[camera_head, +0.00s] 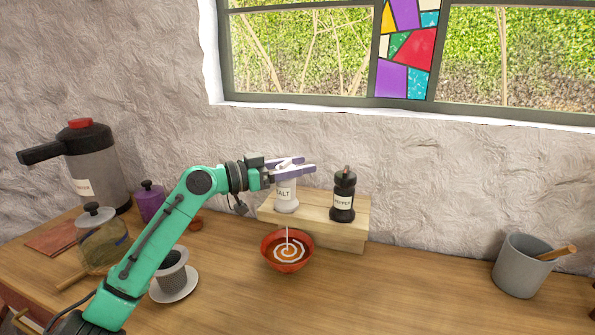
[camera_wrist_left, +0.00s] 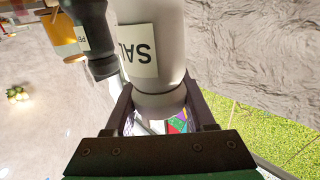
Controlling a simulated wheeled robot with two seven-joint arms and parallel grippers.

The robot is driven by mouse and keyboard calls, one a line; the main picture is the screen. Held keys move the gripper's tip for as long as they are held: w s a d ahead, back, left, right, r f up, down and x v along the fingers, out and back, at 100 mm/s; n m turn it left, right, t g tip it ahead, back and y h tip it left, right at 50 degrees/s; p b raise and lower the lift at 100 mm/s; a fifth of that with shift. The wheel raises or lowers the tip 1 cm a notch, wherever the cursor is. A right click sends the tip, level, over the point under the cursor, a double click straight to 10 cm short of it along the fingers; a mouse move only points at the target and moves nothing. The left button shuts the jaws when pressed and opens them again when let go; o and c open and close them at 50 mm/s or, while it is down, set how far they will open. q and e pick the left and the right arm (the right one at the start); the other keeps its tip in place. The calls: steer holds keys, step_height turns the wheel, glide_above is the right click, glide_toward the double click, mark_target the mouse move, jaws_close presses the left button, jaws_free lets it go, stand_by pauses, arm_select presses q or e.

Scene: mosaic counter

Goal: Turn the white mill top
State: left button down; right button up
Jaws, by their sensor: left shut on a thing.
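The white salt mill (camera_head: 286,197) stands upright on a wooden riser, with its "SALT" label facing out. My left gripper (camera_head: 291,168) reaches in from the left at the mill's top, its light purple fingers level and shut around the top. In the left wrist view the white mill (camera_wrist_left: 157,50) appears upside down, and its top end sits between the two fingers (camera_wrist_left: 158,108). Part of the top is hidden by the fingers in the head view. My right gripper is not in view.
A black pepper mill (camera_head: 343,196) stands close to the right on the same riser (camera_head: 325,226). An orange bowl (camera_head: 283,264) with a white spiral sits in front; a thin white line rises from it. A grey pot (camera_head: 516,264) stands far right; the counter between is clear.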

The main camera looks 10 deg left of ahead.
arm_select(q)
steer(key=shift+c, duration=1.1)
jaws_free()
steer(key=b+v, duration=0.5)
steer(key=v, duration=0.9)
steer(key=shift+s+a+b, duration=0.15)
steer(key=shift+s+b, duration=0.05)
steer(key=shift+b, duration=0.15)
